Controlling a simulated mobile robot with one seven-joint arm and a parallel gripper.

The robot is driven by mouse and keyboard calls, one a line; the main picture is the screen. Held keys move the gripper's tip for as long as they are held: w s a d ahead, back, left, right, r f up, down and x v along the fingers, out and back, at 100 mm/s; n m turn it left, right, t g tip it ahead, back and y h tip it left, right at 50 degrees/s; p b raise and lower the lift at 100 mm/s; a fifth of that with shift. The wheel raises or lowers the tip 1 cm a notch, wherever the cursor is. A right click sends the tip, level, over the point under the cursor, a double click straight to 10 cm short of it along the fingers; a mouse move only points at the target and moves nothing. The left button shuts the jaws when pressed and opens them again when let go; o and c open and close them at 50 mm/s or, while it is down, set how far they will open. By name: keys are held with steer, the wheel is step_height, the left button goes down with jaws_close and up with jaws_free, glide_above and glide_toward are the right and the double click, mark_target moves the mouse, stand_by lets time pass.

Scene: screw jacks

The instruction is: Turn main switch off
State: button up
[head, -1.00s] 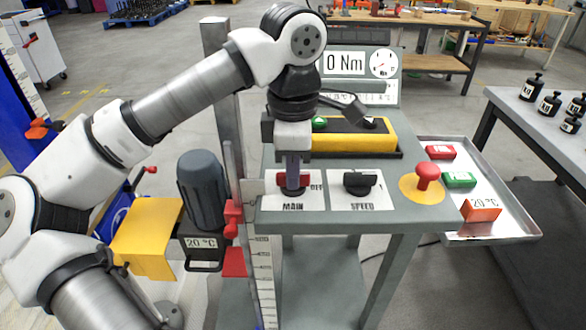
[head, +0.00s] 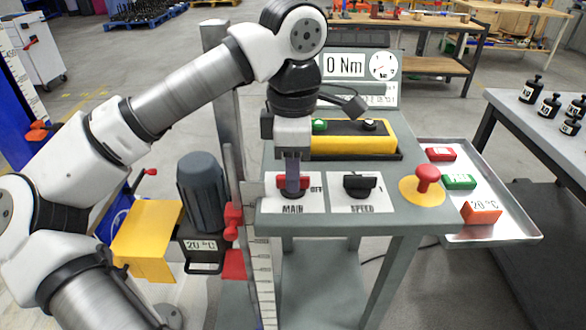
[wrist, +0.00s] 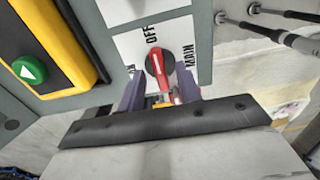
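The main switch (head: 284,181) is a red-handled knob on a white plate labelled MAIN, on the near left of the grey bench top. In the wrist view its red handle (wrist: 159,66) lies on a black round base, almost in line with the OFF label. A label ending in N, partly hidden, is beside it. My gripper (head: 293,186) points down over the switch and hides part of it. In the wrist view my gripper (wrist: 160,91) has its two fingers apart, one on each side of the handle. Gaps show, so it looks open; contact is unclear.
The black SPEED knob (head: 359,186) sits just right of the switch, then a red mushroom button (head: 427,178). A yellow control box (head: 350,141) stands behind. A metal post (head: 227,120) and grey motor (head: 202,190) are at left. A tray (head: 490,229) is at right.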

step_height(320, 180, up, 13)
steer(key=shift+p, duration=0.35)
